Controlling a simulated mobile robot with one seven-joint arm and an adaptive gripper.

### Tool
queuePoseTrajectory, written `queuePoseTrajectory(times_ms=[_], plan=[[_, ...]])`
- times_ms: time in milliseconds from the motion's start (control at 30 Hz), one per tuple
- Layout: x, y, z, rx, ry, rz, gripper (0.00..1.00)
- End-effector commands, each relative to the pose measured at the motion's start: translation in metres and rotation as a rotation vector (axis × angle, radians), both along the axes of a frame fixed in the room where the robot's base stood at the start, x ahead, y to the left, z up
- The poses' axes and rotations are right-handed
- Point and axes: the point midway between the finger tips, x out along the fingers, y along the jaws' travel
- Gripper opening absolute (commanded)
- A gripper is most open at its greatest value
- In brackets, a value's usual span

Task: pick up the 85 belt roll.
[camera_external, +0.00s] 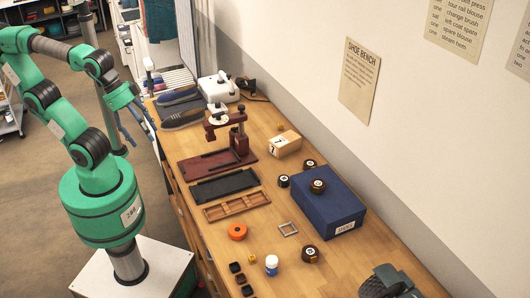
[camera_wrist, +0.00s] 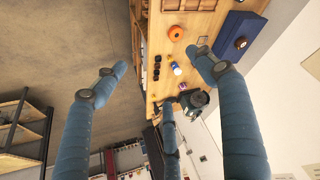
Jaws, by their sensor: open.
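Several dark brown belt rolls with pale round labels show in the outside view. One roll (camera_external: 318,186) lies on the blue box (camera_external: 345,212). One roll (camera_external: 283,181) is left of the box, another (camera_external: 310,163) behind it, and another (camera_external: 310,253) near the box's front. The numbers are too small to read, so I cannot tell which is the 85. In the wrist view, one roll shows on the blue box (camera_wrist: 240,43). My gripper (camera_wrist: 158,65) is open and empty, its blue fingers spread. In the outside view it is beside the bench's left edge, away from the rolls.
The wooden bench (camera_external: 275,215) holds an orange roll (camera_external: 237,232), a white bottle (camera_external: 271,265), a square frame (camera_external: 288,229), a wooden tray (camera_external: 236,204) and a dark red press (camera_external: 217,162). A dark green device (camera_external: 388,283) stands at the near end. A wall runs behind the bench.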

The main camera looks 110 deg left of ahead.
Motion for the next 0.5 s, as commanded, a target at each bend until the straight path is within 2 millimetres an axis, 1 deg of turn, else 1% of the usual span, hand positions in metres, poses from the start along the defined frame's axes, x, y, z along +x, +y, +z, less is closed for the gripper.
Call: queuePoseTrajectory(times_ms=[167,267,367,500], plan=[[0.001,0.000,0.000,0.000,0.000,0.000,0.71],[0.005,0.000,0.002,0.000,0.001,0.001,0.71],[0.013,0.001,0.005,0.000,0.004,0.004,0.71],[0.034,0.002,0.011,0.001,0.008,0.009,0.71]])
